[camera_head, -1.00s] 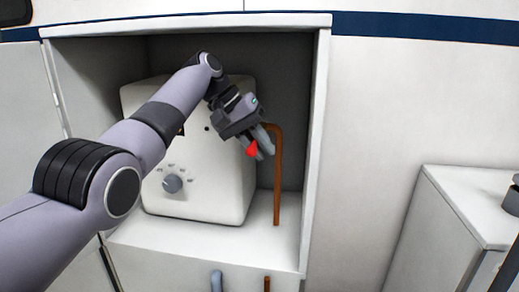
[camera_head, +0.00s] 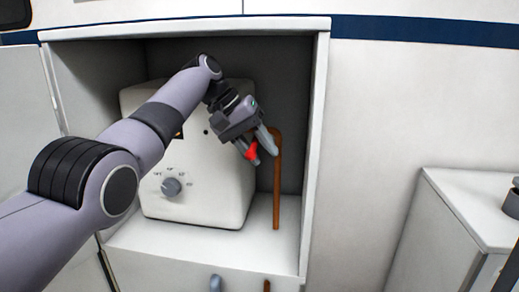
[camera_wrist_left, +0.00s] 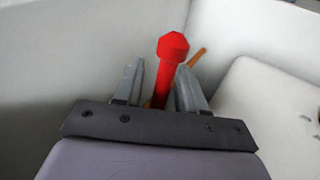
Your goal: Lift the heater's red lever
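The heater (camera_head: 205,185) is a cream box with a round grey dial, standing inside an open cabinet; it also shows at the right of the left wrist view (camera_wrist_left: 275,110). Its red lever (camera_head: 252,152) shows at the heater's right side, by my left gripper (camera_head: 258,148). In the left wrist view the red lever (camera_wrist_left: 172,62) stands between the two grey fingers of the left gripper (camera_wrist_left: 160,85). The fingers are apart, with a gap on the left side of the lever; the right finger is close to it.
A copper pipe (camera_head: 277,190) runs up beside the heater, right behind the gripper. The cabinet's right wall (camera_head: 315,150) is close by. A white counter (camera_head: 470,205) stands at the right. A blue pipe end (camera_head: 215,283) shows below.

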